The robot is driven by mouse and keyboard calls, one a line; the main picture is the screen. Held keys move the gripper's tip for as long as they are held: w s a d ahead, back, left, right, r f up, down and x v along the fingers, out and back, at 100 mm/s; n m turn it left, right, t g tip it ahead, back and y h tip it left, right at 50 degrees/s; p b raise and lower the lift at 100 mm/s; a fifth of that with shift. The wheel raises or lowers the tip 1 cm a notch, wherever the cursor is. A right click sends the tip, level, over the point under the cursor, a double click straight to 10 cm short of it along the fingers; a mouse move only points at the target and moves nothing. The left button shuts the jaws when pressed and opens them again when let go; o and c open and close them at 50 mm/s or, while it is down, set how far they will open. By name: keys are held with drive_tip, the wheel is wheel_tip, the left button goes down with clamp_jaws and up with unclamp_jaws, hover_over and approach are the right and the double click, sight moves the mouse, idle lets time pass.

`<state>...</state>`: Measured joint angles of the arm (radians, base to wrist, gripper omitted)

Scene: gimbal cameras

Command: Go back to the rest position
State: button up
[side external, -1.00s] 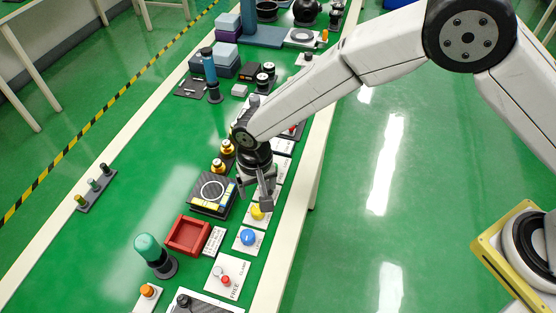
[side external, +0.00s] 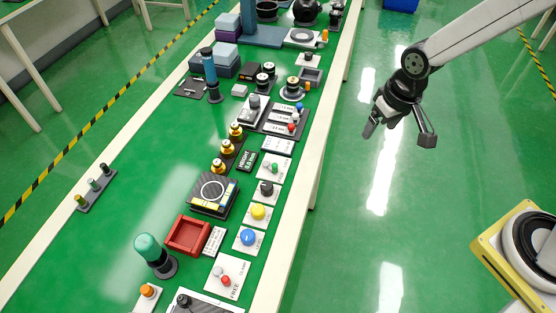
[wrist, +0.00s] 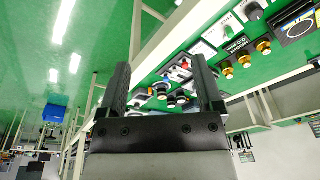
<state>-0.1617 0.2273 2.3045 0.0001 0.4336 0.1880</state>
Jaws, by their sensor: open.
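My gripper (side external: 400,128) is open and empty in the side external view. It hangs in the air to the right of the long green-topped table (side external: 120,225), over the open floor, apart from everything. In the wrist view its two dark fingers (wrist: 160,90) stand wide apart with nothing between them. Beyond them the wrist view shows the table's edge and several small items on it.
The table carries a red tray (side external: 187,236), a scale-like black box (side external: 212,194), a blue button (side external: 248,238), a yellow button (side external: 258,213), brass-coloured weights (side external: 227,147) and a green-topped post (side external: 150,250). The floor right of the table is clear around my gripper.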

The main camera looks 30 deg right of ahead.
drive_tip(key=s+d+r, duration=0.1)
drive_tip(key=s+d, duration=0.4)
drive_tip(key=s, duration=0.1)
drive_tip(key=shift+s+d+t, duration=0.25)
drive_tip(key=shift+d+t, duration=0.05)
idle(1.8)
